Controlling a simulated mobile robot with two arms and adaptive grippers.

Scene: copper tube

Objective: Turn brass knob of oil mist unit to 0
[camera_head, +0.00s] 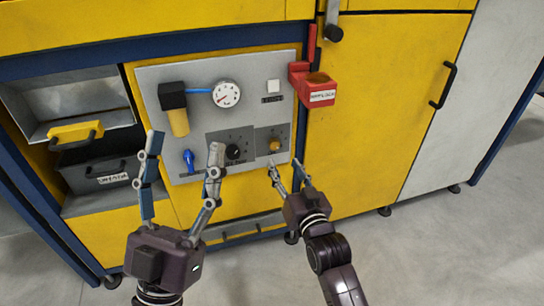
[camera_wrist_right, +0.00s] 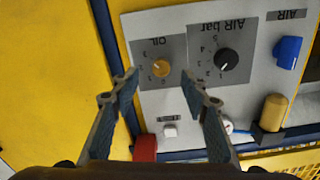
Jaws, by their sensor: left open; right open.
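The brass knob (camera_head: 274,144) sits on a dark plate at the lower right of the grey panel. In the right wrist view the brass knob (camera_wrist_right: 161,69) is under a label reading OIL, with a numbered scale around it; its exact setting is too small to tell. My right gripper (camera_head: 288,176) is open just below the knob in the head view. In its wrist view the fingers of the right gripper (camera_wrist_right: 160,85) stand apart on either side of the knob, not visibly touching it. My left gripper (camera_head: 185,150) is open and empty in front of the panel's lower left.
The black AIR bar knob (camera_head: 233,152) is just left of the brass knob. The panel (camera_head: 205,80) also carries a gauge (camera_head: 226,94), a blue valve (camera_head: 189,160) and a yellow-black filter (camera_head: 178,115). A red box (camera_head: 318,92) juts out at the upper right.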

